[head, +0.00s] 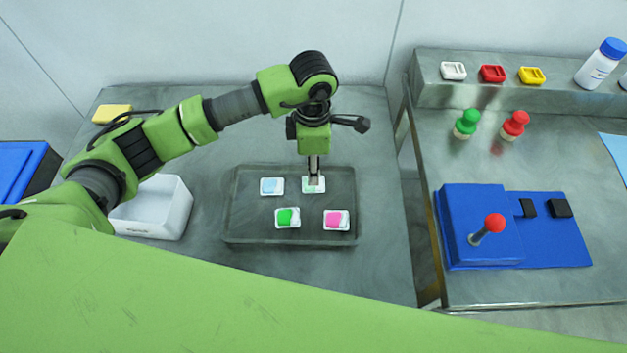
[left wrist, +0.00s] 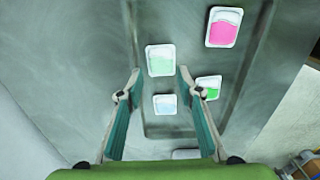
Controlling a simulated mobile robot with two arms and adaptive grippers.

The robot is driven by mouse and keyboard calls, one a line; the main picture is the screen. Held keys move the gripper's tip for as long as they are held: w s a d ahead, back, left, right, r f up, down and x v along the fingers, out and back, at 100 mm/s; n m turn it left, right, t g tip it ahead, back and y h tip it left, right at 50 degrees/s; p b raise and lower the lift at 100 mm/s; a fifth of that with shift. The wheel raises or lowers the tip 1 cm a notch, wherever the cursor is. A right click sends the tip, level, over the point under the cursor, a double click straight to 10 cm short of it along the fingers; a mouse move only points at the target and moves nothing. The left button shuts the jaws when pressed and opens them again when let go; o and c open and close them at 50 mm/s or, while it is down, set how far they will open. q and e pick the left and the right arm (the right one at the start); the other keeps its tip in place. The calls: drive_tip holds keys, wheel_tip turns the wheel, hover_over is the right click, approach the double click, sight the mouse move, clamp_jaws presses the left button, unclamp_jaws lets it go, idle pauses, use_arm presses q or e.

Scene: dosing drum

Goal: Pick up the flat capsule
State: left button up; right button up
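Several small flat capsules lie in a shallow grey tray (head: 240,215): pale blue (head: 271,186), pale green (head: 313,185), bright green (head: 287,217) and pink (head: 336,220). My left gripper (head: 314,178) points down over the pale green capsule and partly covers it in the head view. In the left wrist view, the fingers (left wrist: 159,71) are apart and empty. The pale green capsule (left wrist: 160,60) appears between and just beyond the fingertips, with the pale blue one (left wrist: 165,104) nearer the palm. I cannot tell whether the fingers touch anything. My right gripper is not in view.
A white open bin (head: 165,207) stands left of the tray, with a yellow block (head: 112,114) behind. On the right bench are a blue box with a red-knobbed lever (head: 490,228), green (head: 467,123) and red (head: 514,125) knobbed pieces, and a raised shelf (head: 450,95).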

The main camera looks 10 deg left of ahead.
use_arm(q)
drive_tip(key=shift+s+f+p, duration=0.1)
drive_tip(key=shift+f+p, duration=0.2)
drive_tip(key=shift+f, duration=0.05)
wheel_tip(320, 180, down, 4)
drive_tip(key=shift+r+p, duration=0.2)
drive_tip(key=shift+p, duration=0.55)
drive_tip(key=shift+f, duration=0.45)
drive_tip(key=c, duration=0.4)
